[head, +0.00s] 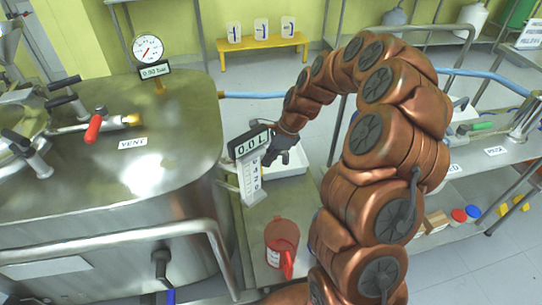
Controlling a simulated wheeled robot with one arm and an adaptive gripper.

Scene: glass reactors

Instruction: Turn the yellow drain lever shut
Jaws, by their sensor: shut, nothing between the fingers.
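No yellow drain lever can be made out in the head view; it may be hidden behind the steel vessel (100,190), the level display or my arm. My copper-coloured arm arches across the right half of the picture and reaches down to the vessel's right side. My dark gripper (283,158) is shut and empty, just right of the display reading 0.0 L (250,143). It is over or beside a white tray (292,165); its exact distance from the vessel cannot be told.
A red jug (281,238) stands on the shelf below my gripper. The vessel carries a red-handled VENT valve (93,128) and a pressure gauge (148,49). A rail (130,233) runs along its front. A steel bench (480,160) stands at right. Floor shows behind.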

